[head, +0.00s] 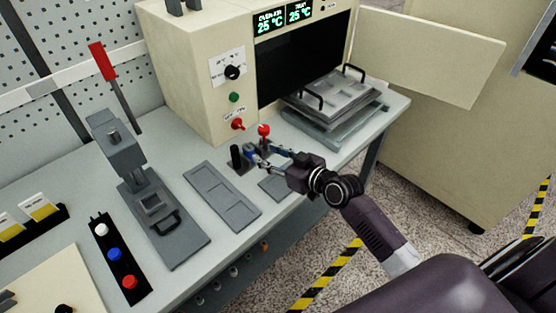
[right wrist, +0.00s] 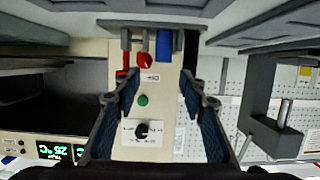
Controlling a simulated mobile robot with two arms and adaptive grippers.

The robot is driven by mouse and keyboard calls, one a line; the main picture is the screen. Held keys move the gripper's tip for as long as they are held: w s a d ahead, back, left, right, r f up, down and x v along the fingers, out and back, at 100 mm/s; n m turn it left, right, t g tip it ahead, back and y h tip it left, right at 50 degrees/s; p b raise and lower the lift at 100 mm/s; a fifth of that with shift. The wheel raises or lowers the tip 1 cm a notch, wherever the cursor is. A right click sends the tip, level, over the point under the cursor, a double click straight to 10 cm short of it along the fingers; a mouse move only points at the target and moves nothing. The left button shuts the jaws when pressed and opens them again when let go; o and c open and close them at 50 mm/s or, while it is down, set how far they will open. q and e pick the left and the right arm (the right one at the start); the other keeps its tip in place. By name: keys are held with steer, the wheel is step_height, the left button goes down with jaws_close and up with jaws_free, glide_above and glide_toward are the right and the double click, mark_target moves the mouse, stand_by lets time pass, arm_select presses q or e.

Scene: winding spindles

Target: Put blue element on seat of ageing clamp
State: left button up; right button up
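The ageing clamp (head: 140,180) is the grey device with a raised red-handled lever (head: 103,62) at the left of the bench. Its square seat (head: 152,203) looks empty. My right gripper (head: 254,156) is low over the bench in front of the oven, beside a black upright piece and a red-topped piece. In the right wrist view, a blue block (right wrist: 164,45) stands beyond the open fingers (right wrist: 158,88), with red and grey pieces beside it. I see no contact with it. In the head view, the fingers make the blue block hard to tell apart. My left gripper is not in view.
The oven (head: 210,70) stands behind, with a metal tray (head: 330,95) at its opening. A flat grey plate (head: 222,195) lies between clamp and gripper. A black strip (head: 120,258) with white, blue and red round caps is at the front left.

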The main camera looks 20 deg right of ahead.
steer(key=shift+v, duration=2)
